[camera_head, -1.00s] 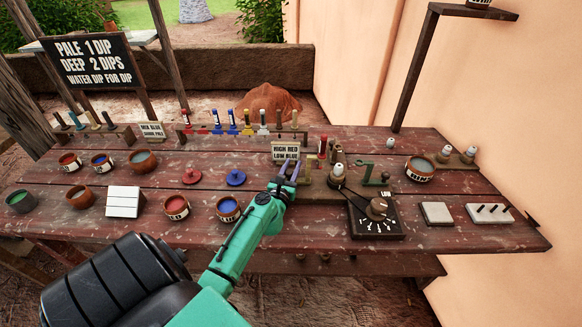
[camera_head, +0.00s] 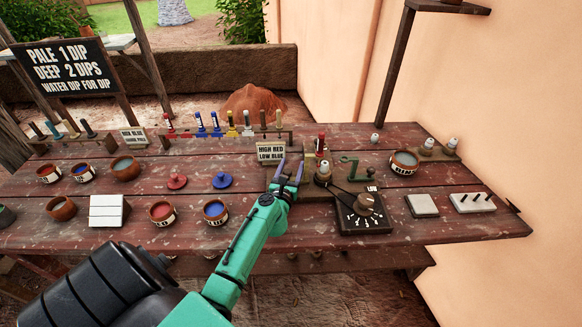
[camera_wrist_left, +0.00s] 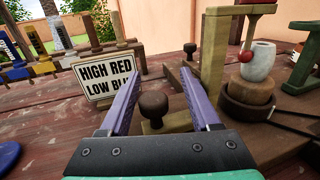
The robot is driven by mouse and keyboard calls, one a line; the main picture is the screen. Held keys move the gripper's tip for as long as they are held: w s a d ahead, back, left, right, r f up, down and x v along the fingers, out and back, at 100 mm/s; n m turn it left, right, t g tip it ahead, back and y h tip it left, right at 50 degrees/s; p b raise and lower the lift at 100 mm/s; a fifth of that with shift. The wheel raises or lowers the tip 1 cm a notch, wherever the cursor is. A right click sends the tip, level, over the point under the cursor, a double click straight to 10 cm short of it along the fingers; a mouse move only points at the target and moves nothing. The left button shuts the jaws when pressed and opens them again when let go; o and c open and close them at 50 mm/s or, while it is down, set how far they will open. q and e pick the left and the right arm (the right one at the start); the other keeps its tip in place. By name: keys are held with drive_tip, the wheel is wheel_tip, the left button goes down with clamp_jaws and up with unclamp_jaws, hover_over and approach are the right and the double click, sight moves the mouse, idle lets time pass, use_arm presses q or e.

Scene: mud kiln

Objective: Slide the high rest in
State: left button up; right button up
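The sign "HIGH RED LOW BLUE" (camera_head: 271,153) stands on the table just left of my left gripper (camera_head: 289,167). In the left wrist view, the left gripper's purple fingers (camera_wrist_left: 160,82) are apart, with a dark round knob (camera_wrist_left: 153,103) between them. The knob sits on a low wooden piece, and gaps show beside it. A second dark knob (camera_wrist_left: 191,51) stands farther back, next to a pale wooden post (camera_wrist_left: 213,60). I cannot tell which piece is the high rest. My right gripper is out of view.
A white cup-like piece (camera_wrist_left: 258,62) on a wooden stand is close right of the post. A dial box (camera_head: 365,211), a green stand (camera_head: 353,167) and pots are around. Blue (camera_head: 222,181) and red (camera_head: 177,182) lids lie left. Open table shows between them.

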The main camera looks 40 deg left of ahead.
use_arm(q)
drive_tip(key=shift+s+d, duration=0.1)
drive_tip(key=shift+s, duration=0.3)
drive_tip(key=b+v, duration=0.2)
drive_tip(key=v, duration=1.1)
drive_tip(key=shift+s+d+f, duration=0.15)
drive_tip(key=shift+s+d, duration=0.05)
drive_tip(key=shift+s, duration=0.15)
